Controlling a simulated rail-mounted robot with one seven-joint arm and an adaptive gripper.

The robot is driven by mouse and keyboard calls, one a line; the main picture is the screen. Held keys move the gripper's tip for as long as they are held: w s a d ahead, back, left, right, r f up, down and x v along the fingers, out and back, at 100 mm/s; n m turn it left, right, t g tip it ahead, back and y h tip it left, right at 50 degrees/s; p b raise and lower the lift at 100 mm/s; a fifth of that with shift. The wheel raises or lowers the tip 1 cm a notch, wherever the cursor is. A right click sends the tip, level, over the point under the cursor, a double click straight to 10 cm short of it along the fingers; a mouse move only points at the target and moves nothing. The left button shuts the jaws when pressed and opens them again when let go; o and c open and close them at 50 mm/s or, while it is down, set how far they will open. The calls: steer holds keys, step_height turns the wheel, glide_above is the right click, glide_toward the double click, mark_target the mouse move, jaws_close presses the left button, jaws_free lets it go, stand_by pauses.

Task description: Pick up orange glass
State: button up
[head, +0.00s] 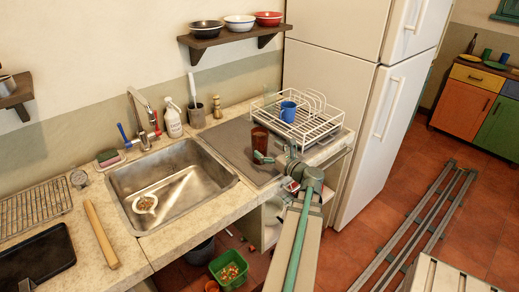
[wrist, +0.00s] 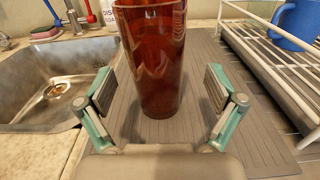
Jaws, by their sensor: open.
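The orange glass (head: 260,138) is a tall, see-through, dark amber tumbler. It stands upright on the grey drying mat (head: 226,141) between the sink and the dish rack. My gripper (wrist: 160,90) is open, with one finger pad on each side of the glass and visible gaps between pads and glass. In the head view my gripper (head: 268,157) is low at the glass, partly covering its lower part.
A white wire dish rack (head: 318,128) with a blue mug (head: 288,111) stands close on the right. The steel sink (head: 170,185) is on the left. A soap bottle (head: 172,118) and a dark cup with a brush (head: 196,115) stand behind. A shelf with bowls (head: 238,33) hangs above.

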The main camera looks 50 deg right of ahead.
mark_target(265, 148)
steer(key=p+x, duration=0.1)
steer(key=x, duration=0.2)
steer(key=shift+w+a+r, duration=0.15)
steer(key=shift+w, duration=0.2)
steer(key=shift+w+p, duration=0.3)
steer(key=shift+w, duration=0.25)
jaws_close()
steer(key=shift+r, duration=0.1)
steer(key=shift+r, duration=1.4)
steer(key=s+a+r+b, duration=0.3)
steer(key=s+r+b, duration=0.2)
steer(key=s+r, duration=0.3)
steer(key=v, duration=0.4)
steer(key=shift+d+r+b, duration=0.25)
steer(key=shift+r+b, duration=0.15)
steer(key=shift+s+r+b, duration=0.1)
steer(key=shift+s+b, duration=0.1)
steer(key=shift+b, duration=0.4)
